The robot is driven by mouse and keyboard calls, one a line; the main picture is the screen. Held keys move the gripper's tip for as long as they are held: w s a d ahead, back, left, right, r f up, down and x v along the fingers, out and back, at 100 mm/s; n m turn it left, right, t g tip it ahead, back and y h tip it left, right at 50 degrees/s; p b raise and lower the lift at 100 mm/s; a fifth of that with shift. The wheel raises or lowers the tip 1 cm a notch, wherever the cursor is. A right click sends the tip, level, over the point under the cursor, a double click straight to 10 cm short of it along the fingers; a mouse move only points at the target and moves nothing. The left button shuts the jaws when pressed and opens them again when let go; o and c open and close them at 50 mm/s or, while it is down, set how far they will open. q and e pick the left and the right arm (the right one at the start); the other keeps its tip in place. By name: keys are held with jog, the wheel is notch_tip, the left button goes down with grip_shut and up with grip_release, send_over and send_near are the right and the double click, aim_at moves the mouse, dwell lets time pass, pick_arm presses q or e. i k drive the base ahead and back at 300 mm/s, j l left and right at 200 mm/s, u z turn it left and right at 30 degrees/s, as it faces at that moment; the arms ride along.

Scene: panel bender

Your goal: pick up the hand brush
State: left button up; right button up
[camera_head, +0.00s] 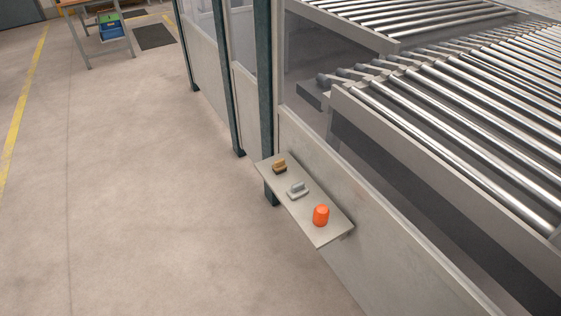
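A small brush-like item with a tan-brown top and a dark underside (279,166) lies at the far end of a narrow grey shelf (327,235). It looks like the hand brush, though it is small in the picture. A light grey item with a raised handle-like top (297,189) sits in the middle of the shelf. An orange cylinder (321,215) stands at the near end. Neither of my grippers is in view.
The shelf is fixed to a grey panel wall (330,200) beside dark posts (264,70). Roller conveyors (450,130) lie behind the wall at right. Open floor (140,200) spreads to the left. A workbench with a blue bin (111,30) stands far off.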

aim_at(279, 167)
jog(key=i+j+z, duration=0.2)
jog(key=z, duration=0.3)
jog(key=i+j+z, duration=0.15)
jog(key=j+z, duration=0.15)
jog(key=z, duration=0.2)
